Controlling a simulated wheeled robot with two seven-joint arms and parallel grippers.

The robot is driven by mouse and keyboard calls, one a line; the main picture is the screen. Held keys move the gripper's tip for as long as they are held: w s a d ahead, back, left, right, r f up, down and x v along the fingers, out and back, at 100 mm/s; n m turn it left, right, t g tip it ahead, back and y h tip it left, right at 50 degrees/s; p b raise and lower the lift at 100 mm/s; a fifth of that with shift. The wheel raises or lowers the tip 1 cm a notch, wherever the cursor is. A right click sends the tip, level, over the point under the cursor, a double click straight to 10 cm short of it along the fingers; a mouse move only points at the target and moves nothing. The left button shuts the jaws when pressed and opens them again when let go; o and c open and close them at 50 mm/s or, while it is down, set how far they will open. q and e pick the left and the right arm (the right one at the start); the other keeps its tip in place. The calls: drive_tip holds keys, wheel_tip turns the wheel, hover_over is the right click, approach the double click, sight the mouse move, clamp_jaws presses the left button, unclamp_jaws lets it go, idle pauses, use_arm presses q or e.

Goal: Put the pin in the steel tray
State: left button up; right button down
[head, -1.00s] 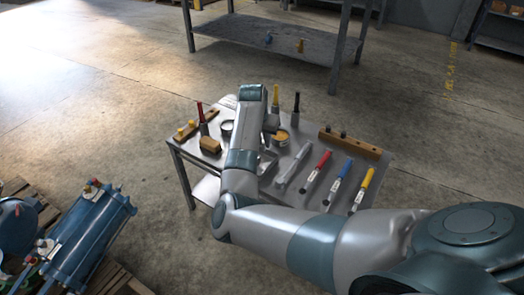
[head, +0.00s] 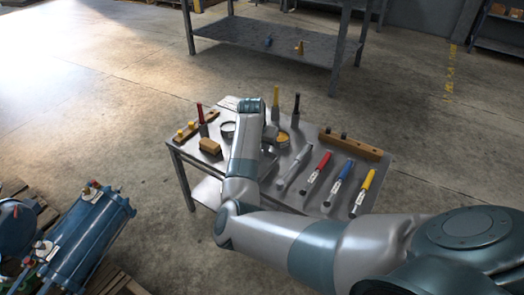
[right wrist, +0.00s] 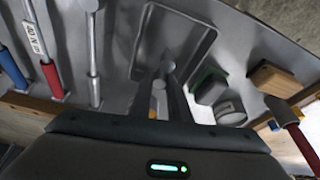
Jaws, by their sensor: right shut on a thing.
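The steel tray (right wrist: 208,44) lies on the metal bench; in the right wrist view its rim runs behind my fingertips. In the head view, only a part of the tray (head: 271,157) shows beside my forearm. My right gripper (right wrist: 165,76) points down at the tray and is shut on the pin (right wrist: 160,92), a small pale piece between the fingers. The pin's lower end is hard to make out, and I cannot tell whether it touches the tray. In the head view my right gripper (head: 270,134) is mostly hidden by my wrist. My left gripper is out of view.
Red, blue and yellow-handled tools (head: 341,185) lie right of the tray. A wooden rack (head: 352,146) stands at the back right. A blue machine (head: 90,240) sits at left.

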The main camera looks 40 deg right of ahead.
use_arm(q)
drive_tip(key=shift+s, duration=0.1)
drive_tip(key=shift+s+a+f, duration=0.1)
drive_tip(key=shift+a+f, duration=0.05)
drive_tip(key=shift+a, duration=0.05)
use_arm(e)
drive_tip(key=c, duration=1.7)
unclamp_jaws()
drive_tip(key=shift+f, duration=0.15)
drive_tip(key=shift+o, duration=0.2)
